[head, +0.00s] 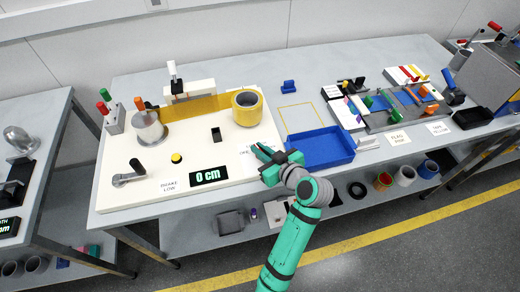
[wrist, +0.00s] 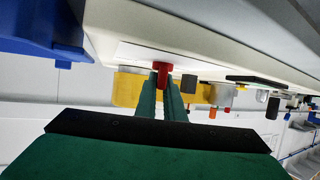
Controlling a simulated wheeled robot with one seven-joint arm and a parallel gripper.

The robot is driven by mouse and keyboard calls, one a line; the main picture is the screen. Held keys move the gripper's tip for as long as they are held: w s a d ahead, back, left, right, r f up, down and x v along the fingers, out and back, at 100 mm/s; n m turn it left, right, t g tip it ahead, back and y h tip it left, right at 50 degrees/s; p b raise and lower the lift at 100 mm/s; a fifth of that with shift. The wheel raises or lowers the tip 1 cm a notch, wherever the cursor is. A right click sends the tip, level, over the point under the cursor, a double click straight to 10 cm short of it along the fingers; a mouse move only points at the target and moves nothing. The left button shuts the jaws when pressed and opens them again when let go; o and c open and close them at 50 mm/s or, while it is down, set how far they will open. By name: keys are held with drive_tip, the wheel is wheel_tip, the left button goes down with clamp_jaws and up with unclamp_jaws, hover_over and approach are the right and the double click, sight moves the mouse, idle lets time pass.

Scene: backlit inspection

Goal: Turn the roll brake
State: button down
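The roll brake (head: 128,175) is a black lever with a grey pivot, at the front left of the white board. A label in front of it reads "BRAKE LOW" (head: 168,184). My gripper (head: 262,152) is at the board's right front edge, well to the right of the brake. In the wrist view, the two green fingers (wrist: 163,92) stand a small gap apart. The brake cannot be made out clearly in the wrist view.
The white board (head: 125,202) also bears a yellow roll (head: 247,107), a yellow strip (head: 190,106), a metal cylinder (head: 150,128), a yellow button (head: 176,158) and a display reading "0 cm" (head: 208,176). A blue tray (head: 320,147) lies right of my gripper.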

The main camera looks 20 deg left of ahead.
drive_tip(key=shift+m+t+h, duration=0.3)
drive_tip(key=shift+m+t, duration=0.1)
drive_tip(key=m+t+h, duration=0.2)
drive_tip(key=shift+m, duration=0.3)
drive_tip(key=m+t+h, duration=0.1)
drive_tip(key=m+h, duration=0.1)
drive_tip(key=m+t+h, duration=0.1)
drive_tip(key=m+h, duration=0.1)
drive_tip(key=h, duration=0.1)
drive_tip(key=shift+a+m+t, duration=0.1)
drive_tip(key=shift+m+t, duration=0.2)
drive_tip(key=m+h, duration=0.4)
drive_tip(key=h, duration=0.1)
drive_tip(key=shift+m, duration=0.3)
drive_tip(key=shift+m+g+h, duration=0.5)
drive_tip(key=shift+m+h, duration=1.1)
drive_tip(key=shift+h, duration=0.3)
drive_tip(key=shift+f, duration=0.1)
drive_tip(key=c, duration=1.9)
unclamp_jaws()
drive_tip(key=shift+o, duration=0.2)
